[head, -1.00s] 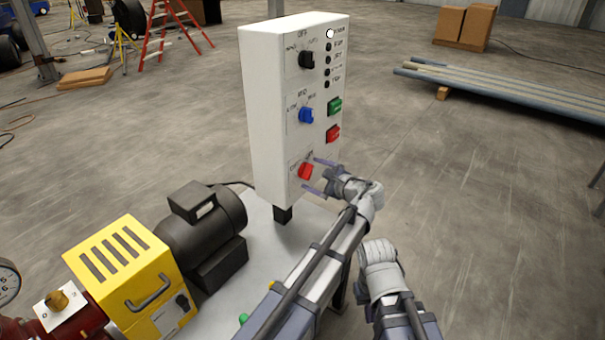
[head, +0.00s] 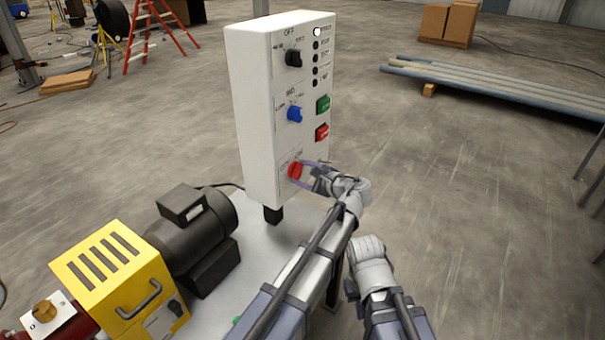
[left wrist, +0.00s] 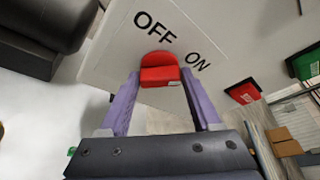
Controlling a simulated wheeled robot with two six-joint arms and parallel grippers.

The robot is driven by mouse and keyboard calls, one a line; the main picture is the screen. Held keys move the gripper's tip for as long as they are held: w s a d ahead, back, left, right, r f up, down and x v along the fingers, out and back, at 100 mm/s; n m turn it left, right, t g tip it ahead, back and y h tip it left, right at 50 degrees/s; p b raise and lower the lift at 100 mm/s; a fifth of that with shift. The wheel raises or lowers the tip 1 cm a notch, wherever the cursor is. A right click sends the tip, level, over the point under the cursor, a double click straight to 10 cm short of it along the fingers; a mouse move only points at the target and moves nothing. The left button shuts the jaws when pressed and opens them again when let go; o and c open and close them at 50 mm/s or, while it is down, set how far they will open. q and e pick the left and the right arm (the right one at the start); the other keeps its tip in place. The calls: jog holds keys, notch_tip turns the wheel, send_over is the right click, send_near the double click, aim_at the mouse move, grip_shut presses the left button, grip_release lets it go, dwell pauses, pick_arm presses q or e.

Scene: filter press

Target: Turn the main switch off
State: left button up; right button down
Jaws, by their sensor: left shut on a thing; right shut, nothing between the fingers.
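The main switch, a red knob (head: 295,170), sits low on the front of a white control box (head: 254,120). In the left wrist view the red knob (left wrist: 160,70) shows close up, with OFF above it and ON to its upper right. My left gripper (head: 305,172) is at the knob, its two purple fingers on either side and shut on it. The left gripper's fingers (left wrist: 158,100) also show in the left wrist view. I cannot tell exactly which label the knob points to. My right gripper (head: 369,248) is lower right, away from the box, its fingertips hardly visible.
Above the red knob are a blue knob (head: 294,114), a black knob (head: 293,58), a green button (head: 323,104) and a red button (head: 322,132). A black motor (head: 190,235) and yellow guard (head: 110,275) stand left.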

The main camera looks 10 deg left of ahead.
pick_arm(q)
jog(key=shift+c, duration=1.1)
jog(key=shift+f, duration=0.1)
jog(key=n+b, duration=0.1)
jog(key=n+t+b, duration=0.1)
jog(key=shift+s+f+b, duration=0.2)
jog(key=shift+f+b, duration=0.1)
jog(key=shift+b, duration=0.1)
jog(key=n+b, duration=0.1)
jog(key=n+t+b, duration=0.1)
jog(key=n+b, duration=0.1)
jog(key=n+t+y+b, duration=0.1)
jog(key=n, duration=0.1)
jog(key=shift+f, duration=0.25)
jog(key=n+y+b, duration=0.1)
jog(key=n+b, duration=0.1)
jog(key=n+t+b, duration=0.1)
jog(key=n+b, duration=0.1)
jog(key=n, duration=0.1)
jog(key=shift+w+f+y, duration=0.1)
jog(key=shift+f+y, duration=0.05)
jog(key=shift+y, duration=0.25)
jog(key=shift+n+y+b, duration=1)
jog(key=shift+n+b, duration=0.25)
jog(key=shift+n, duration=1.45)
